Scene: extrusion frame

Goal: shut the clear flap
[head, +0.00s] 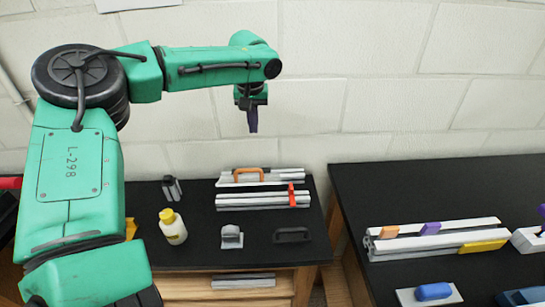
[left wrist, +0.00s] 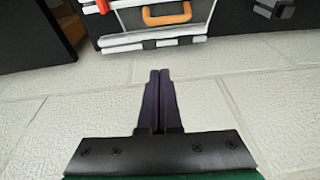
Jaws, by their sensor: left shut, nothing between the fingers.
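My left gripper (head: 253,128) hangs fingers down in front of the pale block wall, above and behind the left bench. Its dark fingers are together and empty, and they also show shut in the left wrist view (left wrist: 160,75). On the left bench lie grey extrusion bars (head: 262,200) with a red clamp (head: 292,196) across them. My right gripper is not in view.
The left black bench (head: 195,255) also holds a yellow-capped bottle (head: 173,230), a grey block (head: 231,237) and a black handle (head: 291,235). The right bench (head: 400,180) carries bars with orange, purple and yellow pieces (head: 484,246). A gap separates the benches.

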